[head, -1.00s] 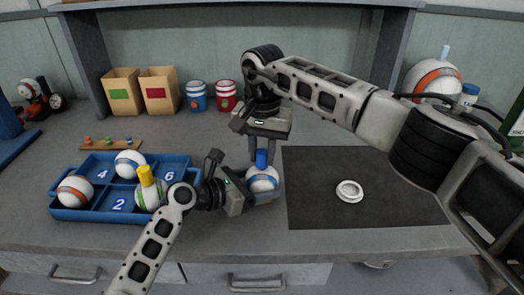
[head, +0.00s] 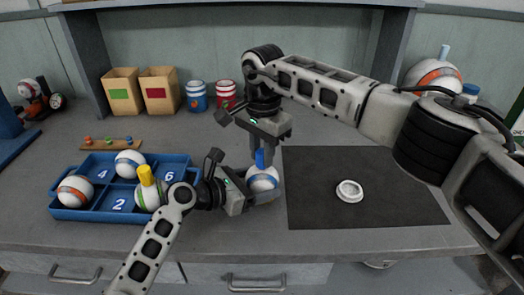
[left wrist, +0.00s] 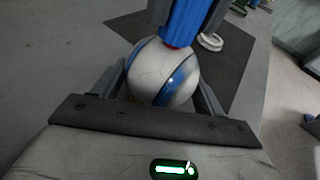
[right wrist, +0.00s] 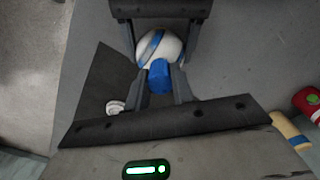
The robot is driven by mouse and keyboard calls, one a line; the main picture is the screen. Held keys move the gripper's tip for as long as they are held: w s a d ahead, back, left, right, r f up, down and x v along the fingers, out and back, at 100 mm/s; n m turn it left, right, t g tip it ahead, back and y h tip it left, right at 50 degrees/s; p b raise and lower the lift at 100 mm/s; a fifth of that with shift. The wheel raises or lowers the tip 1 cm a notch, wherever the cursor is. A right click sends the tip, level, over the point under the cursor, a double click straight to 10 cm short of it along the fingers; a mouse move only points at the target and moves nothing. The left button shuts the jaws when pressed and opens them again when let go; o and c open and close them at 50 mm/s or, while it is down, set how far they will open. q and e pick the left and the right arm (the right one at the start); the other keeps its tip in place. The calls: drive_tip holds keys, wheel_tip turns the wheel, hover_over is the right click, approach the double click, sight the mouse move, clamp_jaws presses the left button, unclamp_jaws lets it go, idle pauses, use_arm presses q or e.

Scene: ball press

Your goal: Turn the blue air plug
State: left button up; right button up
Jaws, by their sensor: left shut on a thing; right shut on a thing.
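A white ball with a blue stripe (head: 261,181) is held above the counter, left of the dark mat. My left gripper (head: 266,193) is shut on this ball from its sides; the ball also fills the jaws in the left wrist view (left wrist: 163,80). The blue air plug (head: 260,158) stands upright out of the ball's top. My right gripper (head: 262,150) points down from above and is shut on the plug. In the right wrist view the blue plug (right wrist: 159,77) sits between the fingers, with the ball (right wrist: 162,47) beyond it.
A blue numbered tray (head: 100,212) with several balls, one with a yellow plug (head: 146,176), is at left. A white ring (head: 349,191) lies on the dark mat (head: 390,205). Bins (head: 160,90) and canisters (head: 197,97) stand behind.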

use_arm(q)
drive_tip(key=shift+f, duration=0.2)
use_arm(e)
drive_tip(key=m, duration=0.7)
drive_tip(key=shift+r, duration=0.1)
use_arm(q)
drive_tip(key=shift+a+f, duration=0.1)
use_arm(e)
drive_tip(key=m, duration=0.4)
drive_tip(key=shift+a+r, duration=0.1)
use_arm(q)
drive_tip(key=shift+s, duration=0.1)
use_arm(e)
drive_tip(key=m, duration=0.3)
drive_tip(key=shift+m, duration=0.3)
drive_tip(key=m, duration=0.4)
drive_tip(key=shift+m, duration=0.3)
drive_tip(key=shift+w+m, duration=0.1)
drive_tip(key=shift+m, duration=1.7)
drive_tip(key=o, duration=1)
